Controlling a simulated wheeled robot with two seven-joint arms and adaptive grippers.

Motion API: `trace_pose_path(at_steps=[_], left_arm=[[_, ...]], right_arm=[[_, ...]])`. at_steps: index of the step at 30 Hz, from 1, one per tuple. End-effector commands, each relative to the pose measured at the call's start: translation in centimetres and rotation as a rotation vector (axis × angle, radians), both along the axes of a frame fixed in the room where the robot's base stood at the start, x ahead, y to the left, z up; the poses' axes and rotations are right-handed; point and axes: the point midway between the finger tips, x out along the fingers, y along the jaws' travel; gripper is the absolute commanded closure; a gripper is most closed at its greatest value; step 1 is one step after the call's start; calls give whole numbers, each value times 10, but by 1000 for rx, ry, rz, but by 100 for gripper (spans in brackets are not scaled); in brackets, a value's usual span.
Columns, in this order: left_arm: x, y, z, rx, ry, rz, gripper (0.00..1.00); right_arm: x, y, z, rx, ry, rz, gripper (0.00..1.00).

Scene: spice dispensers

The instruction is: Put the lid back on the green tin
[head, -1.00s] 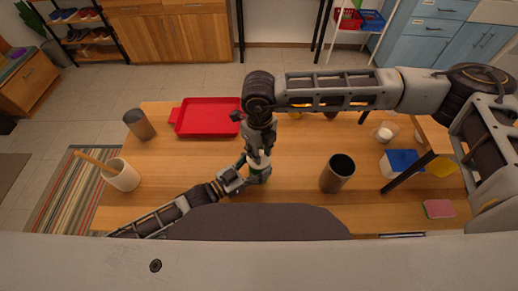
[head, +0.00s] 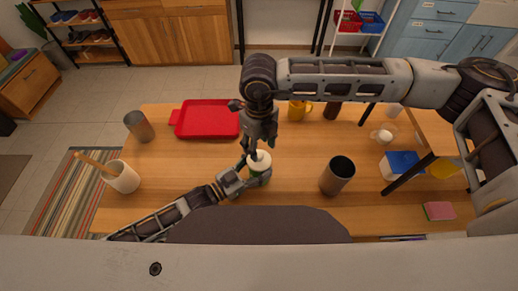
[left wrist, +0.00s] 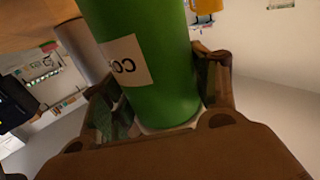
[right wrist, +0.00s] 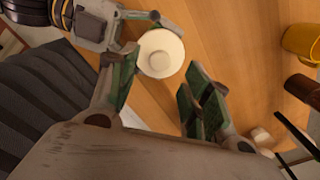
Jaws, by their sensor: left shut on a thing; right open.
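The green tin (head: 260,177) stands near the front middle of the table, in my left gripper (head: 257,181). The left wrist view shows the green tin (left wrist: 152,60) large, with a white label, between the fingers. A round cream-white lid (head: 260,161) shows at the tin's top and looks seated. The right wrist view shows the lid (right wrist: 160,53) from above; its rim seal cannot be checked. My right gripper (head: 257,148) is open and empty just above and behind the lid. In the right wrist view its fingers (right wrist: 158,90) are apart, clear of the lid.
A red tray (head: 208,118) lies behind to the left. A dark cup (head: 338,175) stands to the right, and a yellow mug (head: 297,110) at the back. A white cup with a wooden stick (head: 123,177) and a grey cup (head: 139,126) stand left.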

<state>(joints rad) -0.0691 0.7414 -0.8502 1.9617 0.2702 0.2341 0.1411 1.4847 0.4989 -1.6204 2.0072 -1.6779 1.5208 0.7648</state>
Motion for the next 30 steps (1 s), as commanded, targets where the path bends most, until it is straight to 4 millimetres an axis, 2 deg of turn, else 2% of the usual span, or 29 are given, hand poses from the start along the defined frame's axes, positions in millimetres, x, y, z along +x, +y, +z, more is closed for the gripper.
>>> trace_pose_path(at_steps=[9, 15, 28, 29, 30], left_arm=[[0, 0, 0, 0, 0, 0, 82], [0, 0, 0, 0, 0, 0, 82], [0, 0, 0, 0, 0, 0, 82], [0, 0, 0, 0, 0, 0, 38], [0, 0, 0, 0, 0, 0, 33]], right_arm=[[0, 0, 48, 1, -1, 0, 51], [0, 0, 69, 1, -1, 0, 51], [0, 0, 76, -1, 1, 1, 51], [0, 0, 76, -1, 1, 1, 51], [0, 0, 76, 0, 0, 1, 51]])
